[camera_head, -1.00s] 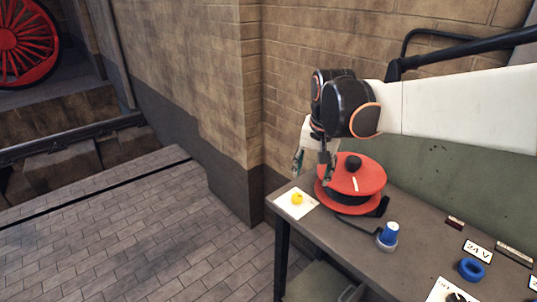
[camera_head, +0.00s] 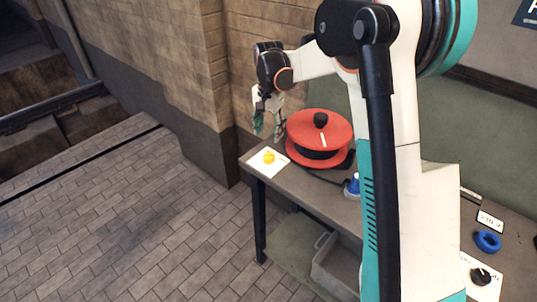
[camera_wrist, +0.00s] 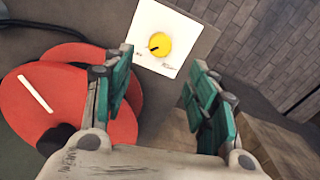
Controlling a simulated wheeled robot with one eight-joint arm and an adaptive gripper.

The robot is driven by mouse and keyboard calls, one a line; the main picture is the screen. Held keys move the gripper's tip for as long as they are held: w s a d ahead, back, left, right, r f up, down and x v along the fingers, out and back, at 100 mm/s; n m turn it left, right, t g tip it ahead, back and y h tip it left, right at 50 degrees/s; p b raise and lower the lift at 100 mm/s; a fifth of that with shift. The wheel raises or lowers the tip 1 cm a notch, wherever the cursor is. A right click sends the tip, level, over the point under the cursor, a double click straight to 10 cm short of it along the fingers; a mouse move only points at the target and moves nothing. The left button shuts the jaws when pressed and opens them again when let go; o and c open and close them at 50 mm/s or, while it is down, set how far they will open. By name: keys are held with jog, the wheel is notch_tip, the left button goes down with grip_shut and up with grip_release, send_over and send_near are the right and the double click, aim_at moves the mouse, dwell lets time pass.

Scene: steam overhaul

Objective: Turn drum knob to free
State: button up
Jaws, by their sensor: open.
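A yellow knob (camera_head: 268,157) sits on a white plate at the left end of the bench. In the wrist view the yellow knob (camera_wrist: 160,45) has a dark pointer mark aimed toward lower left, and small labels beside it that I cannot read. The red drum (camera_head: 303,130) stands just right of the plate, with a black knob (camera_head: 320,120) and a white stripe on top. My gripper (camera_head: 268,126) is open and empty, above and behind the plate, at the drum's left side. The yellow knob appears ahead, between the spread green fingers (camera_wrist: 160,85), apart from both.
A blue-topped part (camera_head: 352,187) stands right of the drum, partly behind my arm. A blue ring (camera_head: 488,241) and a black dial (camera_head: 481,276) are at the right. A brick wall (camera_head: 150,60) stands behind at left. Paved floor (camera_head: 120,220) is clear.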

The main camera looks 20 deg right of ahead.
aim_at(269, 155)
notch_tip(269, 155, down, 11)
jog(key=b, duration=0.3)
jog(key=c, duration=1.1)
